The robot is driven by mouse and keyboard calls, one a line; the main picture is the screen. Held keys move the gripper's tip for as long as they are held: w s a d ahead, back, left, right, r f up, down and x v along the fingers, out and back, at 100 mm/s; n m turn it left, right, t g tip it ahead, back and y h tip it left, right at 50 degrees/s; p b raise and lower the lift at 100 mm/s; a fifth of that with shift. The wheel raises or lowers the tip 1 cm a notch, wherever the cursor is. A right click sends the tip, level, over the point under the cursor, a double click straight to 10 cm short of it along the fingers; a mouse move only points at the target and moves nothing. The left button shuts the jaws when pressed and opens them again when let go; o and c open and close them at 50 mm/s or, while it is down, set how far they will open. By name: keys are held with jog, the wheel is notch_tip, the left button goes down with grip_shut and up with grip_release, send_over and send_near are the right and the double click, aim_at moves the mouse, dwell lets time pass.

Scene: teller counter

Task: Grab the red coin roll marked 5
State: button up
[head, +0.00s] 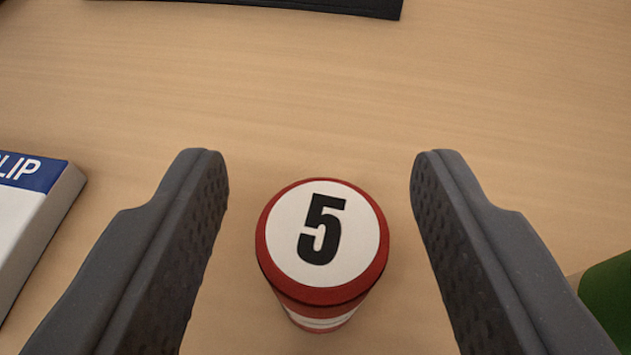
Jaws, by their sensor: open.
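The red coin roll (322,245) stands upright on the wooden counter in the head view, with a white top marked with a black 5. A white band shows low on its side. My gripper (320,165) is open, with one dark grey finger on each side of the roll. Both fingers are apart from it, with a gap on the left and on the right. The gripper holds nothing. The roll's base is partly hidden below its top.
A white pad with a blue band reading "LIP" (30,205) lies at the left edge. A green object (612,295) is partly hidden behind the right finger. A black flat item (330,6) lies at the top edge. The counter (320,100) beyond the roll is clear.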

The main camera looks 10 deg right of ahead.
jog(key=shift+w, duration=0.2)
grip_shut()
jog(key=shift+r, duration=0.15)
